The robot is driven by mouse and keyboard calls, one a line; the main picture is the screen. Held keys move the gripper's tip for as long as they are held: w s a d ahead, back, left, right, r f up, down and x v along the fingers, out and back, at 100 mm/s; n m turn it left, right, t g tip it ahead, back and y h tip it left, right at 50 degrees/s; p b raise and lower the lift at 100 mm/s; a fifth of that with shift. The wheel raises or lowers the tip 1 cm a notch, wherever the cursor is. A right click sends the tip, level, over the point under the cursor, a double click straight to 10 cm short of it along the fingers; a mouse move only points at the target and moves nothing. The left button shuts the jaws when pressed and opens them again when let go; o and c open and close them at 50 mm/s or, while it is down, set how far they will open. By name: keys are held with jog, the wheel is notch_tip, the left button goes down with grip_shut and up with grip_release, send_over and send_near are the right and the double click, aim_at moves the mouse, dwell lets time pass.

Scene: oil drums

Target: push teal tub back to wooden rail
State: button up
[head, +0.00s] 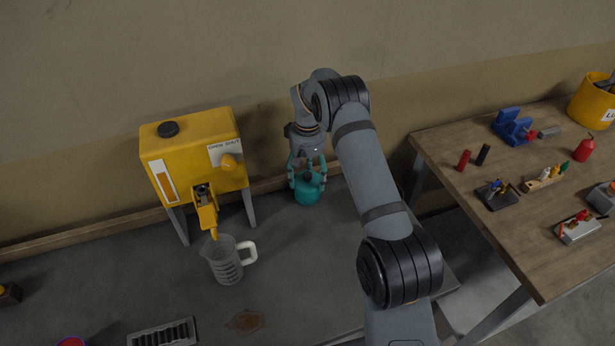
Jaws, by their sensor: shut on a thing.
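The teal tub (307,194) stands on the grey bench near its back edge, to the right of the yellow dispenser. My gripper (307,172) points down at the tub from above, its fingers shut on the tub's upper part. The wooden rail (90,232) runs along the back of the bench at the foot of the wall. It passes behind the tub, and I cannot tell whether the tub touches it. My gripper hides part of the tub's top.
The yellow dispenser (195,155) stands on legs to the left, with a clear measuring jug (224,262) below its spout. A slotted tray (163,334) and a brown stain (245,321) are near the front. A wooden table (530,235) with small tools stands right.

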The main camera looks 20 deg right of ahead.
jog(key=o, duration=1.6)
jog(key=shift+c, duration=0.2)
jog(key=shift+w, duration=0.1)
notch_tip(320, 180, up, 12)
jog(key=shift+f, duration=0.1)
notch_tip(320, 180, down, 12)
jog(key=shift+r, duration=0.1)
